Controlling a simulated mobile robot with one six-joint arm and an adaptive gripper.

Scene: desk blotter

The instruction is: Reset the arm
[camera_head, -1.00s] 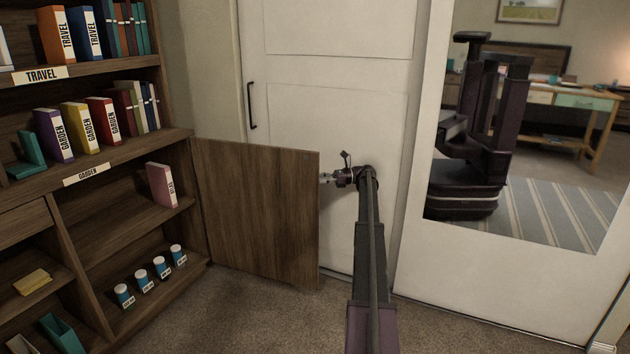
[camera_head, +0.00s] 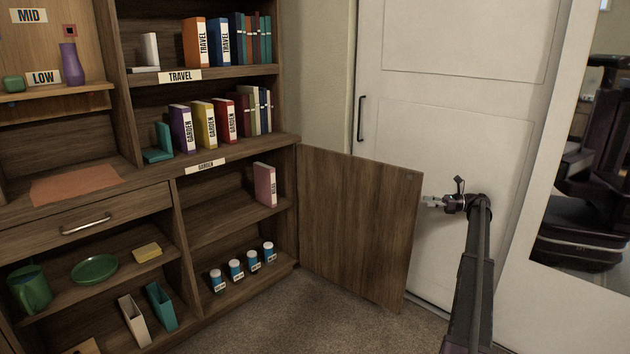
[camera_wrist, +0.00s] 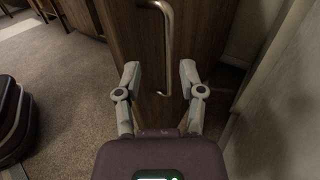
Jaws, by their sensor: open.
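My gripper (camera_head: 430,201) is at the end of my outstretched arm, just right of the open cabinet door (camera_head: 357,230), near that door's free edge. In the wrist view my gripper (camera_wrist: 158,80) is open, its two fingers apart with nothing between them. The cabinet door (camera_wrist: 135,55) stands ahead of the fingers there, with a curved metal handle (camera_wrist: 168,40) on its face. The handle's lower end is just beyond the gap between the fingertips. I cannot tell whether a finger touches the door.
A wooden bookcase (camera_head: 205,166) with books, jars and a drawer stands at the left. A white door (camera_head: 455,110) is close behind my gripper, with a mirror (camera_head: 590,170) at the right. Carpet (camera_head: 300,320) is free in front of the bookcase.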

